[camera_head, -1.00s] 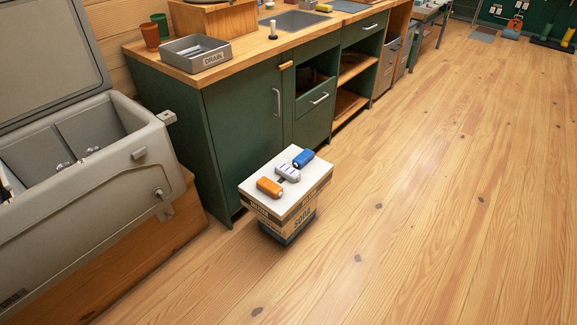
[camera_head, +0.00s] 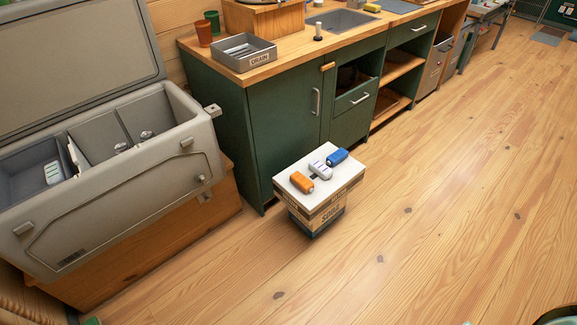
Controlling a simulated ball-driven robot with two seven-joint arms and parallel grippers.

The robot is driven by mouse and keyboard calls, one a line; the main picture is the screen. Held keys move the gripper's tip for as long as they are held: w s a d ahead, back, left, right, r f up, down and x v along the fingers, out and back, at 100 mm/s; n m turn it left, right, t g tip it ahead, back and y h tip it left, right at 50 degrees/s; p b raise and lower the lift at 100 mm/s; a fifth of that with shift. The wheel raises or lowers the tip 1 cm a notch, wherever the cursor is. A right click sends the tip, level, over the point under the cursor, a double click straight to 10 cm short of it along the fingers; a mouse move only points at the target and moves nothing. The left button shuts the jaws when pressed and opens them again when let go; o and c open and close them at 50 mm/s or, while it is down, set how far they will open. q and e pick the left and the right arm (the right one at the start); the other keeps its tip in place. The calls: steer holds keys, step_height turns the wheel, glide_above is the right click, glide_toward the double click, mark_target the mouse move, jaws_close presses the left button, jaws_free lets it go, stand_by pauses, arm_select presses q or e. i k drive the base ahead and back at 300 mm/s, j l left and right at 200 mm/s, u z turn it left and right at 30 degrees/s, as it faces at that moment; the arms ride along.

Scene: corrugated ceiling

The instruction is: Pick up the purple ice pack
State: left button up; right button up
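A pale lavender-white pack (camera_head: 320,170) lies on the white top of a box (camera_head: 335,190) marked "SODA" on the floor. It is the nearest thing to purple that I see. It lies between an orange item (camera_head: 301,182) and a blue item (camera_head: 337,157), close to both. A whitish pack (camera_head: 53,172) lies in the left compartment of the open grey cooler (camera_head: 180,145); its exact colour is hard to tell. Neither of my grippers is in view.
The cooler sits on a wooden base (camera_head: 150,265) at the left. A green cabinet (camera_head: 280,125) stands behind the box, with a "DRAIN" tray (camera_head: 262,58) on its counter. The wooden floor (camera_head: 430,230) to the right is clear.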

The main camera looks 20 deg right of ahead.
mark_target(317, 167)
steer(key=i+l+u, duration=0.15)
steer(key=l+u, duration=0.3)
steer(key=l, duration=0.2)
steer(key=l+u, duration=0.45)
steer(key=l, duration=0.25)
steer(key=l+u, duration=0.1)
steer(key=l, duration=0.75)
steer(key=l+u, duration=0.15)
steer(key=l, duration=0.65)
steer(key=l+u, duration=0.1)
steer(key=l, duration=0.75)
steer(key=k+l+u, duration=0.15)
steer(key=l, duration=0.65)
steer(key=k+l, duration=0.1)
steer(key=l, duration=0.5)
steer(key=k+l, duration=0.1)
steer(key=l, duration=0.5)
